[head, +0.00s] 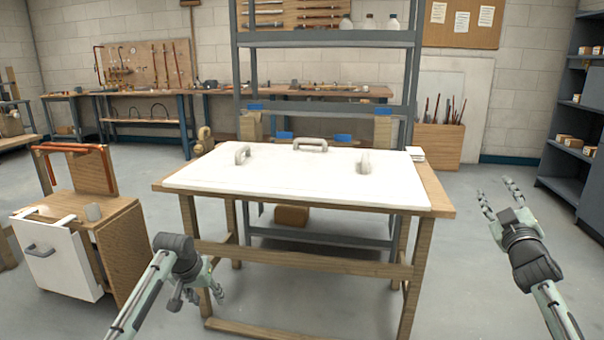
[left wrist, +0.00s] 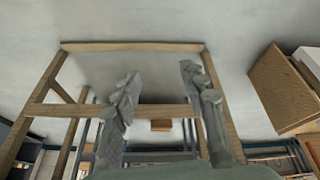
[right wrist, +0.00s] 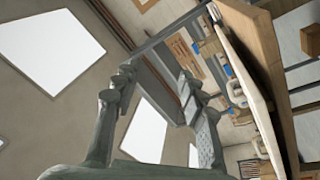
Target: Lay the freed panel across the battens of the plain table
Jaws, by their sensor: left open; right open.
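A white panel (head: 285,175) with three grey handles lies flat on a plain wooden table (head: 440,203). One handle is at its left, one at the back middle and one at its right. Any battens under the panel are hidden. My left gripper (head: 206,294) is open and empty, low in front of the table's left part, below the top. The left wrist view shows its spread fingers (left wrist: 158,78) against the table's legs and rails. My right gripper (head: 499,195) is open and empty, right of the table and apart from it. The panel's edge shows in the right wrist view (right wrist: 247,82).
A wooden cabinet (head: 122,245) with a white front and an orange-red pipe stands at the left. A grey shelf rack (head: 330,40) with blue-marked wooden blocks stands behind the table. A dark shelf (head: 560,170) is at the far right. Floor right of the table is clear.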

